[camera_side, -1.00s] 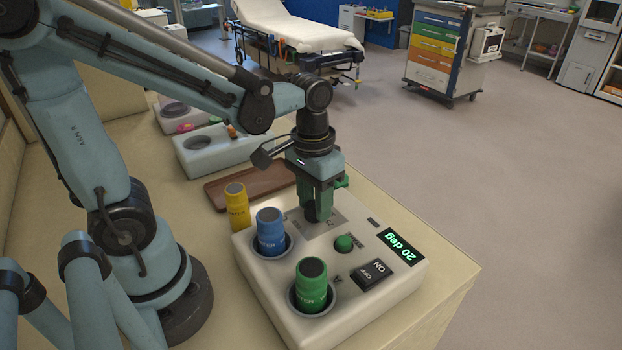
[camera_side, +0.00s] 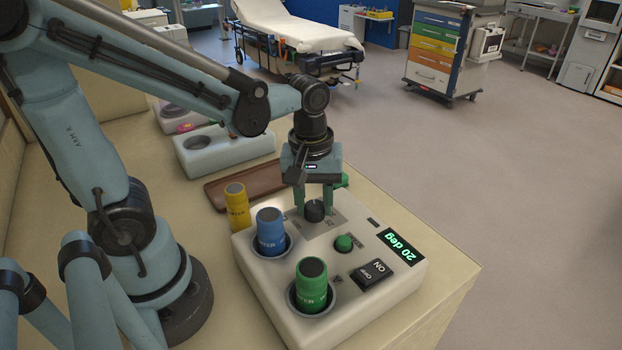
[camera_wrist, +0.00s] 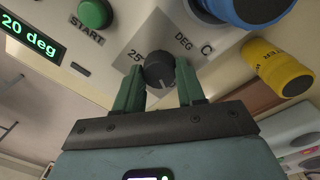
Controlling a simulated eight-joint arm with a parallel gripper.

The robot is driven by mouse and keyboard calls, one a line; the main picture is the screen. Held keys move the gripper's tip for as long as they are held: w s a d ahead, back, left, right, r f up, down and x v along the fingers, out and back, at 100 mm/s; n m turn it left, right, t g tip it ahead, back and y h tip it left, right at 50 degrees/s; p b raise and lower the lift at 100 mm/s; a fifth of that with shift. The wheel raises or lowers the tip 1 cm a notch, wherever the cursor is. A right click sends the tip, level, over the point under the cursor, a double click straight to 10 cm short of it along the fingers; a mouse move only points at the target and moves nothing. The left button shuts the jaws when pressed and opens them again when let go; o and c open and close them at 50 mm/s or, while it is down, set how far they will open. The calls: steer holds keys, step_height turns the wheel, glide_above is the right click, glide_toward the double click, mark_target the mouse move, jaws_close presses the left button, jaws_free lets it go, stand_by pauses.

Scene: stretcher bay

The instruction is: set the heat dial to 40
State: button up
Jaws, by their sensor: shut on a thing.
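The heat dial (camera_side: 315,210) is a small dark round knob on a grey scale plate on top of the white warmer box (camera_side: 262,290). It also shows in the wrist view (camera_wrist: 159,70), beside a "25" and the letters "DEG C". The display (camera_side: 401,247) reads "20 deg" in green. My gripper (camera_side: 315,206) points down with its green fingers on either side of the dial, shut on it. In the wrist view my gripper (camera_wrist: 160,85) has the dial between its fingertips. I cannot tell where the dial's pointer sits.
A blue container (camera_side: 270,235) and a green one (camera_side: 311,285) stand in the box's wells. A yellow container (camera_side: 237,207) stands beside the box. A green START button (camera_side: 343,243) and a black ON/OFF switch (camera_side: 371,272) are near the dial. A brown tray (camera_side: 245,187) lies behind.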

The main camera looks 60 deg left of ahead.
mark_target(311, 205)
steer(key=shift+n, duration=0.4)
steer(key=o, duration=1.1)
steer(key=shift+c, duration=0.2)
step_height(311, 205, up, 12)
steer(key=shift+s+a, duration=0.15)
steer(key=shift+s, duration=0.05)
